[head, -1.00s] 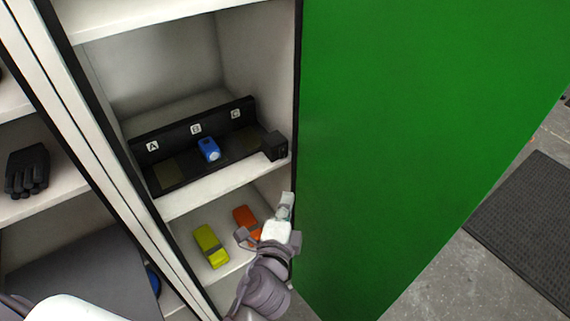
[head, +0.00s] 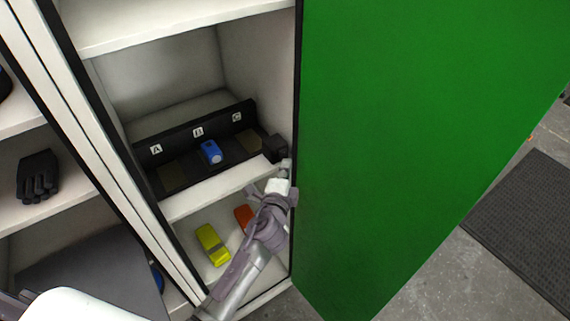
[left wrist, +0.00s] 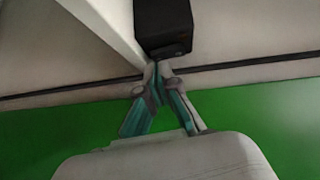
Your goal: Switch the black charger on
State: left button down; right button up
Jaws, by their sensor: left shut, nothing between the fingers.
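The black charger (head: 205,158) is a long black unit on the cabinet's middle shelf, with bays marked A, B and C. A blue battery (head: 211,152) sits in the bay under B. A black box (head: 275,148) stands at the charger's right end; it also shows close up in the left wrist view (left wrist: 164,24), with a small mark near its lower edge. My left gripper (head: 286,166) is shut and empty, just in front of and below this box. In the left wrist view its fingertips (left wrist: 158,68) meet near the box's lower edge; I cannot tell whether they touch it.
A yellow-green item (head: 212,244) and a partly hidden orange item (head: 243,217) lie on the shelf below. A green panel (head: 420,140) stands close at the right of my arm. A black glove (head: 38,176) lies on the left shelf.

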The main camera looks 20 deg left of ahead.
pick_arm(q)
jog(key=shift+w+a, duration=0.15)
jog(key=shift+w+a+f+b, duration=0.1)
jog(key=shift+a+b, duration=0.05)
jog(key=shift+b, duration=0.65)
